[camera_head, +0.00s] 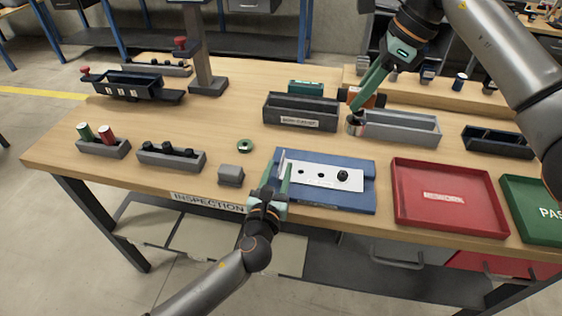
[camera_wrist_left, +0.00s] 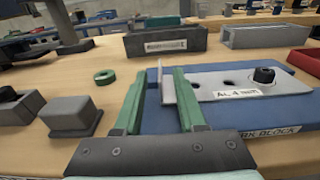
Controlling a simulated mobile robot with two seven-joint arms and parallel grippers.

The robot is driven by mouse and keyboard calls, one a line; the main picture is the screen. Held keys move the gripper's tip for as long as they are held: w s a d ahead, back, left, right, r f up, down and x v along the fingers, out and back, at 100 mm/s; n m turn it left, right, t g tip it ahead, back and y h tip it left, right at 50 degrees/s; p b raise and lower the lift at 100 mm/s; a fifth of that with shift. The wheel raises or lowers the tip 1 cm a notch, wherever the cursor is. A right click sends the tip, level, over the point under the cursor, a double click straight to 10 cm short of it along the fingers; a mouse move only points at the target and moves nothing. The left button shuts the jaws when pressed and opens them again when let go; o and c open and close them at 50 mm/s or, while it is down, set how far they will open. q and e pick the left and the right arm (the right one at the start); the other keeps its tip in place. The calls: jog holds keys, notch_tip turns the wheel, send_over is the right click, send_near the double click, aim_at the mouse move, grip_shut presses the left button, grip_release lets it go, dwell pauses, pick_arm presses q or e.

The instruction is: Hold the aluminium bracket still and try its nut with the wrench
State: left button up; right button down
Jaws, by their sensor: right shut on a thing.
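The aluminium bracket (camera_head: 315,174) is a pale plate with an upright flange at its left end, lying on a blue work block (camera_head: 330,200). Its dark nut (camera_head: 342,176) sits toward the right end; it also shows in the left wrist view (camera_wrist_left: 264,75). My left gripper (camera_head: 277,178) is open at the flange, with one finger on each side and gaps visible in the left wrist view. My right gripper (camera_head: 358,104) is shut on an orange-and-dark tool (camera_head: 368,99), apparently the wrench, above the table behind the block. Its lower end is partly unclear.
A red tray (camera_head: 450,197) and a green tray (camera_head: 535,212) lie right of the block. Grey bins (camera_head: 300,112) (camera_head: 400,128) stand behind. A grey block (camera_head: 231,175) and green ring (camera_head: 245,146) are to the left. Bare tabletop lies between the block and bins.

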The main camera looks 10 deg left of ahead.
aim_at(282, 160)
pick_arm(q)
jog(key=shift+w, duration=1.75)
grip_shut()
jog(key=shift+f, duration=0.1)
dwell(1.7)
pick_arm(e)
jog(key=shift+d+f+m+t, duration=0.1)
jog(key=shift+f+m+t, duration=0.2)
jog(key=shift+f+m, duration=0.35)
notch_tip(282, 160, down, 5)
jog(key=m+t, duration=0.1)
jog(key=m, duration=0.2)
jog(key=m+t+h, duration=0.1)
jog(key=m, duration=0.3)
jog(key=shift+w+f, duration=0.1)
jog(key=shift+f, duration=0.1)
jog(key=shift+f+m+t+h, duration=0.3)
jog(key=shift+f+m+h, duration=0.1)
jog(key=shift+m, duration=0.4)
jog(key=shift+f+m+t+h, duration=0.3)
jog(key=shift+f+m, duration=0.1)
jog(key=shift+m, duration=0.35)
